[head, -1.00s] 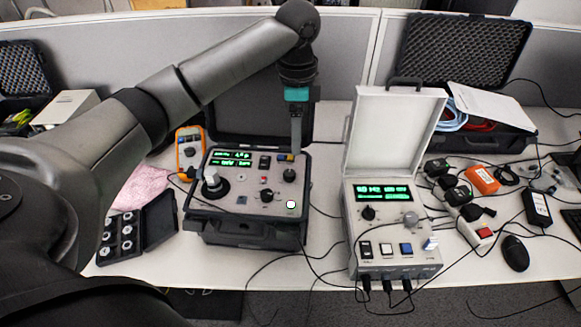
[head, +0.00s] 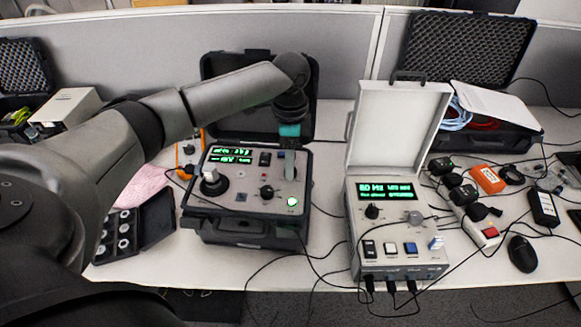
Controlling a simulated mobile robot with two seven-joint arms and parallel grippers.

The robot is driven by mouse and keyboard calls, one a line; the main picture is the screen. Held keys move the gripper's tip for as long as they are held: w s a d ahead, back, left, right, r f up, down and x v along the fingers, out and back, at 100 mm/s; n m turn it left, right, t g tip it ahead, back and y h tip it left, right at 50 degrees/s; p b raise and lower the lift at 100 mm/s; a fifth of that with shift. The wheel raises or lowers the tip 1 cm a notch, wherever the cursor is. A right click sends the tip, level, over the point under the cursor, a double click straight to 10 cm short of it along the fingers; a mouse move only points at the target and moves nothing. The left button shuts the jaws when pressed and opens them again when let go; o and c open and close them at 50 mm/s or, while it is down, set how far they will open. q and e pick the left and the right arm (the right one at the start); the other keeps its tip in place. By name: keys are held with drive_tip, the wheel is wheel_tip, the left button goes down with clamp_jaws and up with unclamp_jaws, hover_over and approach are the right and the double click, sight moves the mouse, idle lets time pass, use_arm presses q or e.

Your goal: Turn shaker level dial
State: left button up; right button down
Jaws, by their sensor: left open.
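The portable shaker unit (head: 217,196) sits in an open black case at the left middle of the table. Its panel has a lit green display (head: 231,155), a round shaker post (head: 211,181) and a black dial (head: 267,191) near the middle. My left gripper (head: 289,174) points straight down at the panel's upper right, where a second dark dial stands. Its narrow fingers hide most of that dial, and I cannot tell whether they touch it. The gripper is open. Dial labels are too small to read. My right gripper is out of view.
A light grey instrument (head: 391,228) with a raised lid, knobs and cables stands to the right. An orange meter (head: 187,150) is partly behind my arm. A black case of small discs (head: 122,232) lies at left, a mouse (head: 522,253) at right.

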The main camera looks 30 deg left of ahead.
use_arm(q)
drive_tip(key=shift+f, duration=1)
drive_tip(key=shift+c, duration=0.2)
clamp_jaws()
